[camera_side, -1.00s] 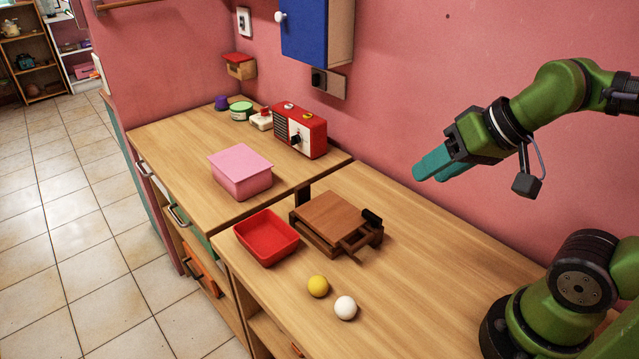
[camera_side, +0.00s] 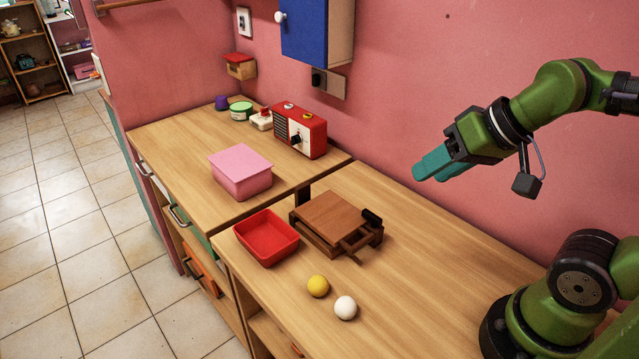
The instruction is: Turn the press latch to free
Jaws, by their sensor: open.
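The press (camera_side: 332,217) is a low wooden box with a flat brown top, lying closed on the near wooden counter. A black block (camera_side: 372,217) sits at its right corner, and a short wooden bar (camera_side: 352,245) sticks out at its front right. I cannot tell for sure which of these is the latch. My gripper (camera_side: 432,170) has teal fingers and hangs in the air to the upper right of the press, apart from it. It is open and holds nothing visible.
A red tray (camera_side: 267,258) stands left of the press. A yellow ball (camera_side: 318,286) and a white ball (camera_side: 345,307) lie in front. A pink box (camera_side: 241,183) and red radio (camera_side: 300,130) stand on the far counter. The counter right of the press is clear.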

